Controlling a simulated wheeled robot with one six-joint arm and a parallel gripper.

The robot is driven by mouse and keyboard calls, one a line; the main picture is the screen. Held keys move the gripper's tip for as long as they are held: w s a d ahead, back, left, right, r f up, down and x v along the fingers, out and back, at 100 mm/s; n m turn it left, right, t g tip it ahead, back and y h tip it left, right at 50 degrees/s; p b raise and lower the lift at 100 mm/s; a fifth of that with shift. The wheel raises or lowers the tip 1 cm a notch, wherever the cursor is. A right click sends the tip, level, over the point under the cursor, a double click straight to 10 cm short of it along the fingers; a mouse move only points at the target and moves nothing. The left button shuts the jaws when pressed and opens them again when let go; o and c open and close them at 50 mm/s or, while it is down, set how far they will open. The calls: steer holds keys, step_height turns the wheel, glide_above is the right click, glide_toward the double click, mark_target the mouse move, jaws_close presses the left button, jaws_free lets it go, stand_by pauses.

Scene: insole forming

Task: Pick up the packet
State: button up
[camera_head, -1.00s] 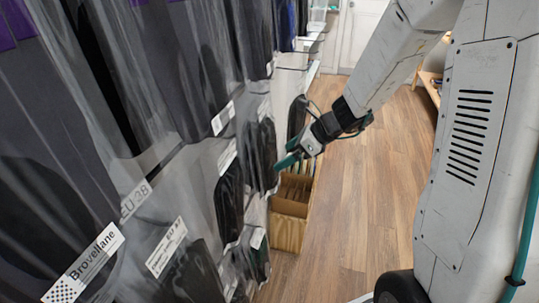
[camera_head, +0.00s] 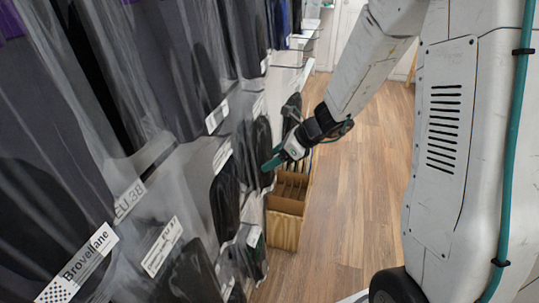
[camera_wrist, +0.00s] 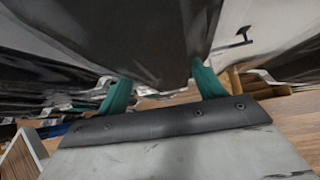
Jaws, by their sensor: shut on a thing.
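My gripper (camera_head: 271,163) is at the rack of hanging packets, its teal fingertips at a dark packet (camera_head: 261,139). In the wrist view the two teal fingers of my gripper (camera_wrist: 157,78) are shut on a large dark packet (camera_wrist: 135,40), which fills the upper middle of the picture. The packet's far end runs out of the wrist view. In the head view the neighbouring packets crowd the fingertips, so the held packet's full outline is hard to make out.
Clear-wrapped dark packets with white labels (camera_head: 162,247) hang in rows along the left. A wooden box with dividers (camera_head: 284,229) stands on the floor below my gripper. The wooden floor (camera_head: 345,210) to the right is clear. A pale door is at the back.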

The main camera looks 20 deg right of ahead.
steer(key=shift+r, duration=0.5)
steer(key=shift+d+r, duration=0.2)
steer(key=shift+r, duration=0.1)
steer(key=s+d, duration=0.9)
steer(key=d, duration=0.6)
steer(key=shift+s, duration=0.2)
